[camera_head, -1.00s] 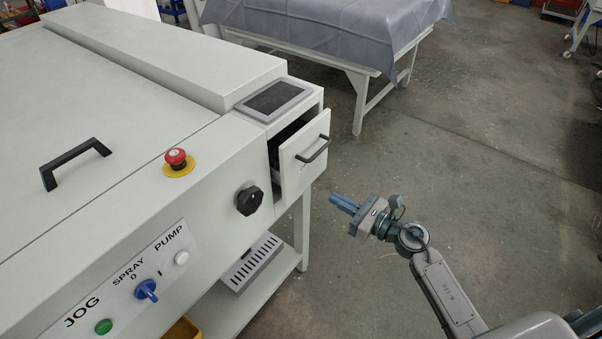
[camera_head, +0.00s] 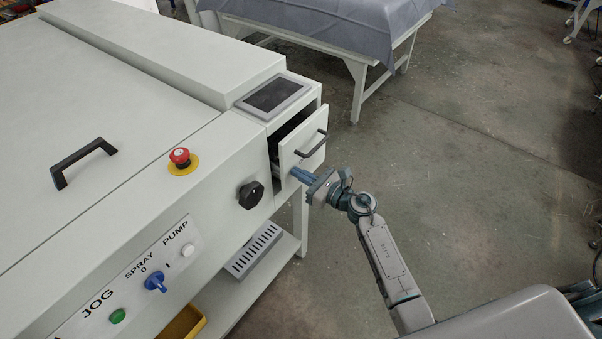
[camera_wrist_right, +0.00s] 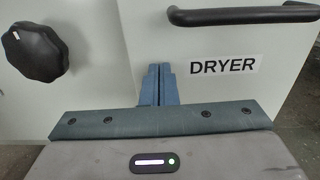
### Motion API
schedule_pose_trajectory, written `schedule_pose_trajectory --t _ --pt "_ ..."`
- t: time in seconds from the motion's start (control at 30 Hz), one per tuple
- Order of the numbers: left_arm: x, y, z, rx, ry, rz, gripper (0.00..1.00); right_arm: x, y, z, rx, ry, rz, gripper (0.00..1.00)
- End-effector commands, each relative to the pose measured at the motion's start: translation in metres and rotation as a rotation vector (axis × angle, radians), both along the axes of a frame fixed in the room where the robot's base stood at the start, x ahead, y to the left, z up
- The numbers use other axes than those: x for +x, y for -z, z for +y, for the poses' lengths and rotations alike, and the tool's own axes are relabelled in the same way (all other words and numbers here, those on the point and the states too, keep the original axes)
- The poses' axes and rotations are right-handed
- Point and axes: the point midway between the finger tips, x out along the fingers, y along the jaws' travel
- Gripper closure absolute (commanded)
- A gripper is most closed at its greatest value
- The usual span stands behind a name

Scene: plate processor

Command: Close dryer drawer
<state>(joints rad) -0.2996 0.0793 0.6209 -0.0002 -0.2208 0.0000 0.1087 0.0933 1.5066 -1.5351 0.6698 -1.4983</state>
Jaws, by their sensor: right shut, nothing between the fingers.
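The dryer drawer (camera_head: 301,154) is a white drawer at the right end of the white machine, partly pulled out, with a dark gap behind its front. It has a black bar handle (camera_head: 312,144). In the right wrist view, the drawer front (camera_wrist_right: 223,95) carries a DRYER label, with the black handle (camera_wrist_right: 243,15) above. My right gripper (camera_head: 293,172) is shut and empty. Its blue fingertips are at the lower part of the drawer front, below the handle; I cannot tell whether they touch. The fingertips also show in the right wrist view (camera_wrist_right: 160,72), left of the label. My left gripper is not in view.
A black knob (camera_head: 250,194) sits on the machine front left of the drawer. A red emergency button (camera_head: 180,157) and a screen (camera_head: 273,96) are on top. A cloth-covered table (camera_head: 320,25) stands behind. The floor right of the machine is clear.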

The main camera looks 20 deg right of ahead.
Motion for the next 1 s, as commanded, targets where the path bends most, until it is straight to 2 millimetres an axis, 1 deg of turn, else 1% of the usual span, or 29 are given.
schedule_pose_trajectory --t 0.17,0.4,0.5,0.83,0.93,1.0 --pt "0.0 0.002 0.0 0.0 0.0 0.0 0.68 0.003 0.001 0.002 0.001 0.0 -0.001 1.0" --pt "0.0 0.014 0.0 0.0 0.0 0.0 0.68 0.034 0.001 0.026 0.004 0.0 -0.002 1.0" --pt "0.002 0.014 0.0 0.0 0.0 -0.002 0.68 0.039 0.0 0.03 0.001 0.0 -0.002 1.0" --pt "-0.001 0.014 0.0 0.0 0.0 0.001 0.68 0.04 -0.002 0.03 0.002 0.001 -0.003 1.0" --pt "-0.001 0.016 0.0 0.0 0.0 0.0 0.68 0.04 -0.002 0.024 0.001 0.001 -0.005 1.0" --pt "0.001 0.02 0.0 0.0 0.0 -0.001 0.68 0.04 0.0 0.016 0.0 0.001 -0.005 1.0"
